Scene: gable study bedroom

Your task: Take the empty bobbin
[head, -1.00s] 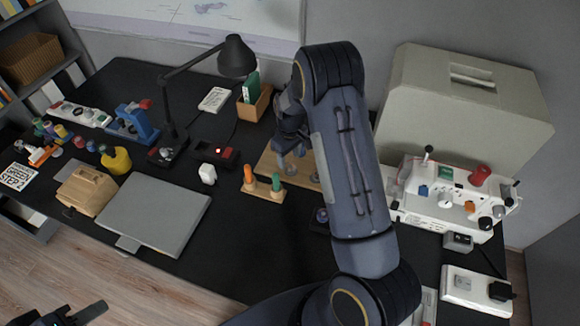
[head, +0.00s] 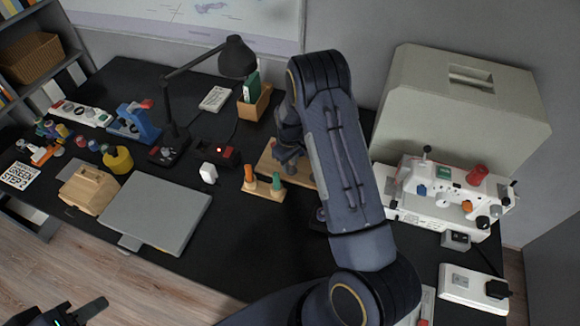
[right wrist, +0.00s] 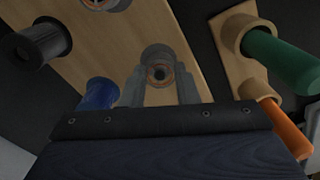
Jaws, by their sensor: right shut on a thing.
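My right gripper (head: 289,165) is down at the wooden board (head: 267,157) behind the two-peg stand, partly hidden by my own arm. In the right wrist view its fingers (right wrist: 158,88) are closed around a grey bobbin (right wrist: 156,60), seen end-on with a brownish centre and no coloured thread visible. I take it as the empty bobbin. It is over the board (right wrist: 185,50); whether it touches it I cannot tell. A dark bobbin (right wrist: 42,43), a blue one (right wrist: 98,92) and another at the top edge (right wrist: 106,3) are nearby. My left gripper (head: 82,308) is open and empty at the bottom left.
A sewing machine (head: 445,195) stands right, a grey laptop-like slab (head: 155,212) left, a lamp (head: 236,58) behind. The front-middle desk is clear.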

